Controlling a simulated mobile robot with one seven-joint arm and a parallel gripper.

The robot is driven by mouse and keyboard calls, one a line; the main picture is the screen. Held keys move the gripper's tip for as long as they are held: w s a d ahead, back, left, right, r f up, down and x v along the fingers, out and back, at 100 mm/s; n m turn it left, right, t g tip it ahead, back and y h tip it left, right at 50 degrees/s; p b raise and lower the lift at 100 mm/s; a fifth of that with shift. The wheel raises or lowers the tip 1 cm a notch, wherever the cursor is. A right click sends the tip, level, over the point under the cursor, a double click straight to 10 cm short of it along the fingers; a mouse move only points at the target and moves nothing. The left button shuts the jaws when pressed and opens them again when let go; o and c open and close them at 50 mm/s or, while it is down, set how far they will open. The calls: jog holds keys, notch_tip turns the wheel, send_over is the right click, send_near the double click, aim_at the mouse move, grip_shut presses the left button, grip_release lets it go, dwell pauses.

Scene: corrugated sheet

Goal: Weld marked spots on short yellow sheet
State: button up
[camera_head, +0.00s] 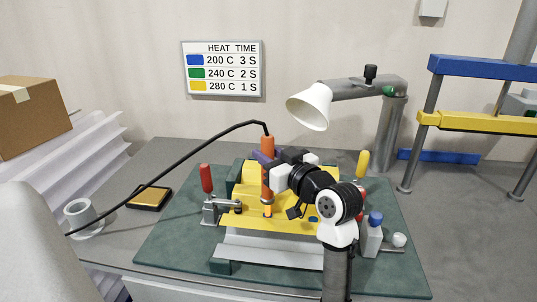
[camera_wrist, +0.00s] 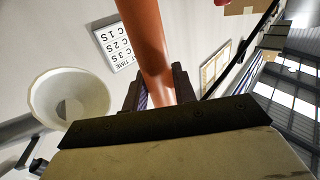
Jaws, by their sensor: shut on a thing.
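My gripper (camera_head: 266,161) is shut on an orange welding tool (camera_head: 268,183), held upright with its black cable leaving the top. The wrist view shows the orange shaft (camera_wrist: 152,45) between the fingers. The yellow sheet (camera_head: 284,222) lies below on a pale stand. I cannot tell whether the tip touches. Another dark blue spot (camera_head: 313,219) shows farther right. My arm hides part of the sheet. The wall chart (camera_head: 222,68) reads blue 200 C 3 S, green 240 C 2 S, yellow 280 C 1 S.
A red-handled clamp (camera_head: 207,180) stands at the sheet's left. A white lamp shade (camera_head: 311,106) overhangs the back. A grey cup (camera_head: 82,217) and a yellow-black box (camera_head: 150,198) sit left.

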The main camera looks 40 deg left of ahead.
aim_at(268, 137)
jog(key=shift+f, duration=0.1)
notch_tip(268, 137, up, 7)
jog(key=p, duration=0.5)
dwell(0.7)
